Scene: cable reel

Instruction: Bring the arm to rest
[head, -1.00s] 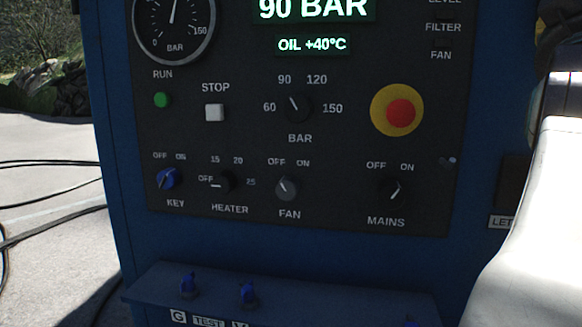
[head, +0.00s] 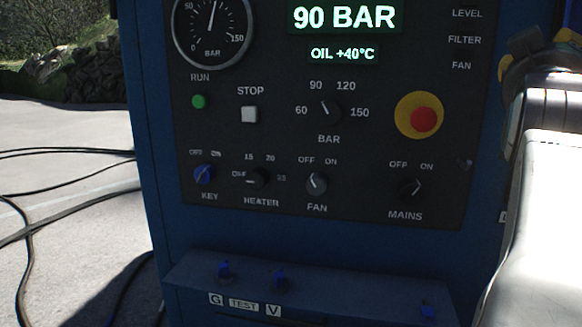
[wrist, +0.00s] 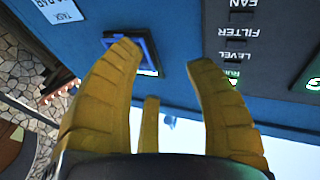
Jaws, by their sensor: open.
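My gripper (wrist: 165,60) shows in the wrist view with its yellow ribbed fingers spread apart and nothing between them. It is in front of the upper part of the blue cabinet, near a small blue-framed piece (wrist: 146,52) on the panel face. In the head view my white arm runs up the right side, and the fingertips are not clearly seen there. The dark control panel (head: 290,130) on the blue cabinet (head: 160,235) shows a lit display reading 90 BAR (head: 344,18) and OIL +40°C.
The panel carries a red emergency button (head: 424,119), a green RUN button (head: 199,101), and several knobs. A ledge (head: 330,298) with small blue parts juts out below. Black cables (head: 60,208) lie on the pavement at left.

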